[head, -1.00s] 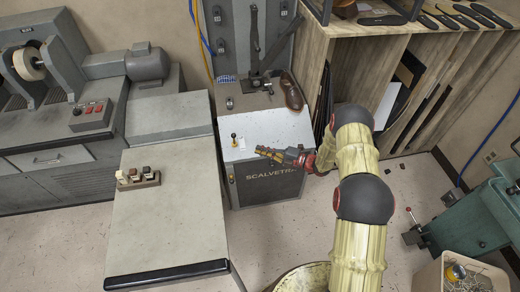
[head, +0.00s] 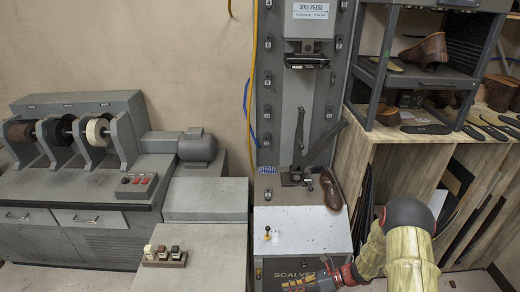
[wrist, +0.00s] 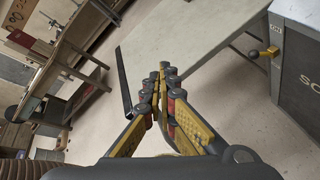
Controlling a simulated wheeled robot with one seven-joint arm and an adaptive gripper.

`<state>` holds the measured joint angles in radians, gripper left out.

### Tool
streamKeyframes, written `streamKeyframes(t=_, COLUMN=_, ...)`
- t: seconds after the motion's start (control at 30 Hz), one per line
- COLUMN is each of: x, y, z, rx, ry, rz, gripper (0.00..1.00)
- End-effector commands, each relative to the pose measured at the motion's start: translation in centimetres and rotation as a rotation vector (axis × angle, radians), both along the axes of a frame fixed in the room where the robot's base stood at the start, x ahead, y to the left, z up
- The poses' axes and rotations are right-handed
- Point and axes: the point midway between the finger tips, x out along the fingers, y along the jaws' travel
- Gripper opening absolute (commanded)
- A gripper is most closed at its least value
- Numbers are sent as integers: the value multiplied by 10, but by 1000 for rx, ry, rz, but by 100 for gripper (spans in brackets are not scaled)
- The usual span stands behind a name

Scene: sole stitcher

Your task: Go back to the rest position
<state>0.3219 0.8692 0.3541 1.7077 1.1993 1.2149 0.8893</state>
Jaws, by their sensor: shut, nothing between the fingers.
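My gripper (head: 300,285) is low in the head view, in front of the grey sole press (head: 300,235). Its yellow and black fingers point left. In the wrist view my gripper (wrist: 163,75) has its fingertips together with nothing between them. It is in open air, apart from the grey table (wrist: 195,45) beyond it. My yellow arm with its dark joint shows at the lower right of the head view.
A brown shoe (head: 331,190) rests on the press ledge beside its levers. A small block with several knobs (head: 165,256) stands on the grey table (head: 210,270). Grinding machines (head: 85,160) are at left, wooden shelves (head: 400,165) at right. Floor is clear under my gripper.

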Motion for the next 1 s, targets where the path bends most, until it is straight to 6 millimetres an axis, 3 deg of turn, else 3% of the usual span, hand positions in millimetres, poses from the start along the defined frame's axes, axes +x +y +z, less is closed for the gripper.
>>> streamKeyframes(t=0.03, x=-11, y=-1, z=15, rx=-38, ry=-75, rz=86, gripper=0)
streamKeyframes(t=0.4, x=-81, y=-23, z=98, rx=-241, ry=-541, rz=658, gripper=0)
streamKeyframes(t=1.0, x=-154, y=-73, z=219, rx=-501, ry=-1054, rz=1406, gripper=0)
